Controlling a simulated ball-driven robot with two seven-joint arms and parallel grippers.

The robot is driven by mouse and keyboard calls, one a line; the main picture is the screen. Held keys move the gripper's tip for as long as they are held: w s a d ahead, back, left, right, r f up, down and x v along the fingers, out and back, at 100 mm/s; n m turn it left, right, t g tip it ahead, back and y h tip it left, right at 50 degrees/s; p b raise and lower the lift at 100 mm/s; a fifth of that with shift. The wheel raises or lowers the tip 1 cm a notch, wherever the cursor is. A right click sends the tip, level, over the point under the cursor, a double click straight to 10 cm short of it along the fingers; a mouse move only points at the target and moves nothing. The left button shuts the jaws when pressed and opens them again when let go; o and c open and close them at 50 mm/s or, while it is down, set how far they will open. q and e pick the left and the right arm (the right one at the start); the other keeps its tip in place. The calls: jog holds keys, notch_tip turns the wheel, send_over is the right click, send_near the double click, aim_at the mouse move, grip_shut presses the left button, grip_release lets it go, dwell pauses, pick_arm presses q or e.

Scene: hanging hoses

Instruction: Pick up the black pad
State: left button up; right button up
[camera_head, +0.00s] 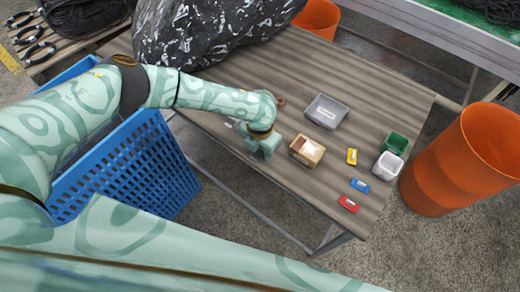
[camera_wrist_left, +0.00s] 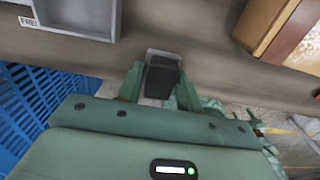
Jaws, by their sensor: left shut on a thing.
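The black pad (camera_wrist_left: 162,78) is a small dark block with a grey upper edge. In the left wrist view it sits between the two fingers of my left gripper (camera_wrist_left: 158,84), which is shut on it. In the head view my left gripper (camera_head: 262,150) is at the near edge of the table, left of the wooden box. The pad is hidden by the gripper and wrist there. I cannot tell whether the pad touches the table. My right gripper is not in view.
On the table (camera_head: 385,100) stand a grey tray (camera_head: 340,100), a wooden box (camera_head: 318,147), a yellow item (camera_head: 352,156), blue (camera_head: 360,185) and red (camera_head: 348,203) items, and green (camera_head: 396,142) and white (camera_head: 388,165) bins. A blue crate (camera_head: 140,165) stands left; an orange barrel (camera_head: 435,170) stands right.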

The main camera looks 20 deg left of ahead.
pick_arm(q)
jog(key=shift+r, duration=0.45)
jog(key=r, duration=0.1)
jog(key=r+p, duration=0.1)
jog(key=r, duration=0.1)
jog(key=shift+d, duration=0.2)
jog(key=d+r+p, duration=0.1)
jog(key=d+r, duration=0.3)
jog(key=d, duration=0.2)
jog(key=s+d+r+p, duration=0.1)
jog(key=d+r, duration=0.4)
jog(key=d, duration=0.2)
jog(key=shift+s+d, duration=0.2)
jog(key=shift+d, duration=0.1)
jog(key=shift+o, duration=1)
jog(key=shift+c, duration=0.5)
